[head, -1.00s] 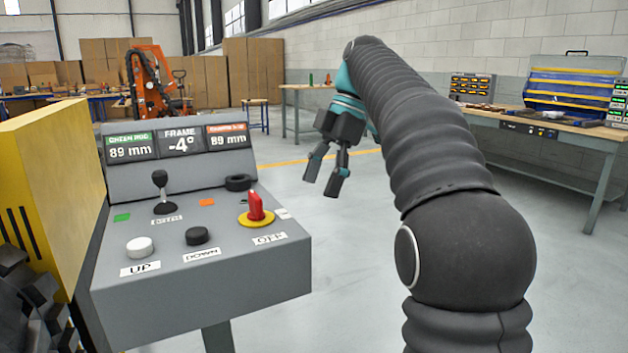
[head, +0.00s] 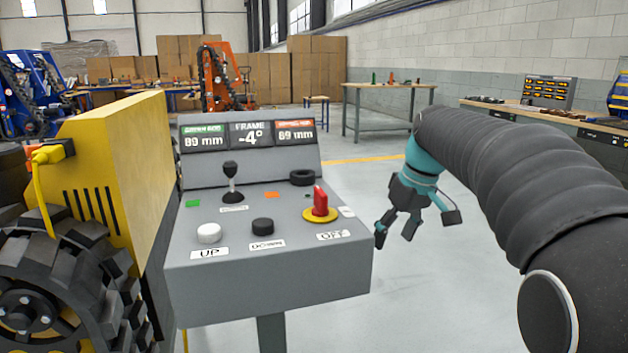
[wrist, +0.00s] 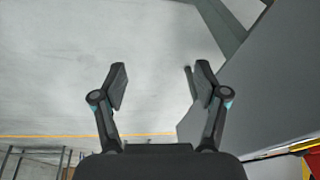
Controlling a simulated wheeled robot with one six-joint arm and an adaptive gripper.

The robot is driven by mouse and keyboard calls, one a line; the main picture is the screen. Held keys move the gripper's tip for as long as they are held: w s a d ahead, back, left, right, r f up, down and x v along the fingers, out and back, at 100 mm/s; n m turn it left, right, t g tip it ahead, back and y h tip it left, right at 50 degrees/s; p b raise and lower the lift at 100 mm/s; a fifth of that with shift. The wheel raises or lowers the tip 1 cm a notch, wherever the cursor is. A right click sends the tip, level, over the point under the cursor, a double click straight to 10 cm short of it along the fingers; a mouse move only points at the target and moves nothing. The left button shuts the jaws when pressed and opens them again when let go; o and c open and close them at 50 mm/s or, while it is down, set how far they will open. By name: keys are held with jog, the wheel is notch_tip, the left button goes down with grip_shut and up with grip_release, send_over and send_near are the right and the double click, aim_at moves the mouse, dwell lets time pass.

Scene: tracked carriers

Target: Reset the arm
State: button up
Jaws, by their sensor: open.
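My gripper (head: 397,226) is open and empty in the head view, hanging just right of the grey control console (head: 270,272), apart from it and pointing down. In the wrist view my gripper (wrist: 160,88) has its two fingers spread with nothing between them. The grey console side (wrist: 262,85) fills the right of that view. On the console are a white UP button (head: 209,233), a black DOWN button (head: 263,226), a black-knobbed lever (head: 231,175) and a red switch (head: 320,202) on a yellow base by the OFF label.
A yellow machine (head: 115,165) with a black track (head: 60,285) stands close on the left. Workbenches (head: 388,85) stand at the back and right. An orange machine (head: 217,75) is behind. Open grey floor (head: 430,300) lies right of the console.

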jog(key=s+f+m+t+h, duration=0.1)
jog(key=s+f, duration=0.4)
jog(key=s, duration=0.8)
jog(key=s+f+m+t+h, duration=0.1)
jog(key=s+f+m, duration=0.3)
jog(key=s, duration=0.9)
notch_tip(320, 180, down, 2)
jog(key=shift+m+t, duration=0.4)
jog(key=shift+t, duration=0.5)
dwell(0.7)
